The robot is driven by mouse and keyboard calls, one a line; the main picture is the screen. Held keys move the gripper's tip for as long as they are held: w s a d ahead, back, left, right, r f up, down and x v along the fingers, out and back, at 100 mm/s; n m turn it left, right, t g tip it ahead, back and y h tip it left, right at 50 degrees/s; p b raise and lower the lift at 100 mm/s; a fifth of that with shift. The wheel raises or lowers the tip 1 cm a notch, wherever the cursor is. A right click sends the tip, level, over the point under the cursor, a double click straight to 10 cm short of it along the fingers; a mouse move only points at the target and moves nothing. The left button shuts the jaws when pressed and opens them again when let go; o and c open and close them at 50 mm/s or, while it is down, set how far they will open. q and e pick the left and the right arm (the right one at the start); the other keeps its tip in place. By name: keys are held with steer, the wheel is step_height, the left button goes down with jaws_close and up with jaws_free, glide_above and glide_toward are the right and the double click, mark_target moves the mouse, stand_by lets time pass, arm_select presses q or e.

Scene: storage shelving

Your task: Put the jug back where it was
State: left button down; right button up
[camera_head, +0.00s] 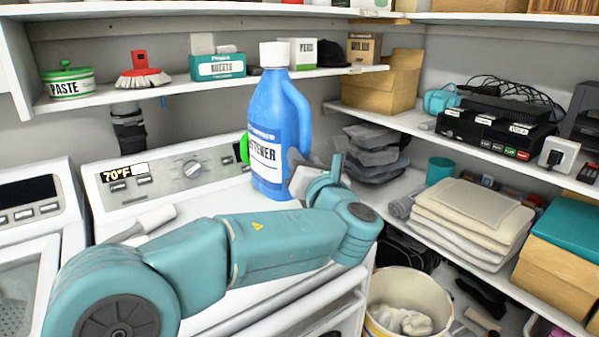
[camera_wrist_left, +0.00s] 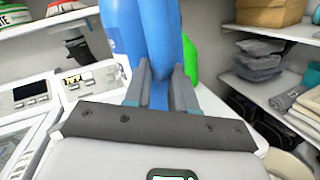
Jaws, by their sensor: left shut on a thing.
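The jug (camera_head: 268,140) is a tall blue bottle with a white cap, a side handle and a label ending in "TENER". It stands upright at the right end of the white washer top, in front of the shelf; I cannot tell whether its base touches the surface. My left gripper (camera_head: 312,178) reaches it from the front right. In the left wrist view the two fingers (camera_wrist_left: 162,88) are shut on the blue handle of the jug (camera_wrist_left: 118,30). A green object (camera_wrist_left: 192,60) shows partly behind the jug. My right gripper is not in view.
A wall shelf (camera_head: 210,94) above holds a paste tub (camera_head: 68,84), a brush (camera_head: 142,74) and a teal box (camera_head: 217,67). The washer panel (camera_head: 170,173) is at left. A bucket (camera_head: 408,300) stands below.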

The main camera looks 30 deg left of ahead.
arm_select(q)
step_height(320, 180, down, 15)
steer(key=b, duration=0.1)
steer(key=shift+b, duration=0.35)
steer(key=c, duration=1.4)
jaws_free()
steer(key=shift+f, duration=0.45)
steer(key=o, duration=0.5)
steer(key=shift+d, duration=0.1)
steer(key=shift+c, duration=0.2)
steer(key=shift+s+r, duration=0.1)
steer(key=shift+r, duration=0.05)
steer(key=shift+d, duration=0.1)
